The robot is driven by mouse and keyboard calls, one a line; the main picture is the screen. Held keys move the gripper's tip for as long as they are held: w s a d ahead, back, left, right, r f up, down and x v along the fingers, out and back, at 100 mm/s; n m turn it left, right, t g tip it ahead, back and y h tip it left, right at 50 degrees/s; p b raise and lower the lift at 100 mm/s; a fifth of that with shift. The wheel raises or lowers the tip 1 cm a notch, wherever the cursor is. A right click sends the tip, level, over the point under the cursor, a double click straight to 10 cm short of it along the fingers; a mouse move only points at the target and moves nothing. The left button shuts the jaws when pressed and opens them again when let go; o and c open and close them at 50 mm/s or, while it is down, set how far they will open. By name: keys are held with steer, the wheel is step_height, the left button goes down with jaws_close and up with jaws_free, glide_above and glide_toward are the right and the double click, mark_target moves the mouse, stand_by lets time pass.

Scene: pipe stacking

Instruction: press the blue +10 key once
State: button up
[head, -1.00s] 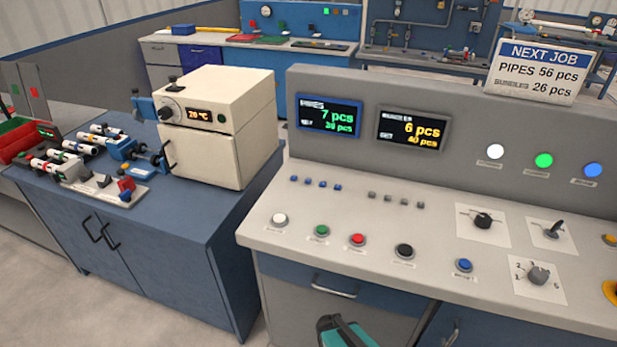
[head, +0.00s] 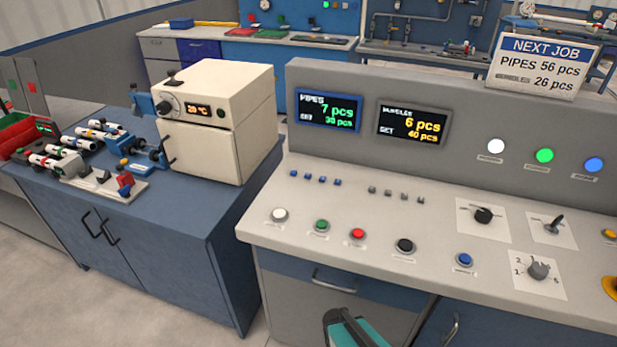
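A row of several small blue keys (head: 315,179) sits on the sloping top of the grey console, at its left, below the blue-framed pipes display (head: 329,110). The labels by the keys are too small to read, so I cannot tell which is +10. The pipes display shows 7 pcs in green, with a smaller set line that looks like 30 pcs, its last digit unclear. My gripper is not in view. A teal and black part of my arm shows at the bottom edge, below the console's front, well apart from the keys.
Several grey keys (head: 396,195) lie right of the blue ones, below the bundles display (head: 412,125). White (head: 280,215), green (head: 321,226), red (head: 357,233), black (head: 404,246) and blue (head: 464,259) round buttons line the front. A sign (head: 543,66) reads pipes 56, bundles 26.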

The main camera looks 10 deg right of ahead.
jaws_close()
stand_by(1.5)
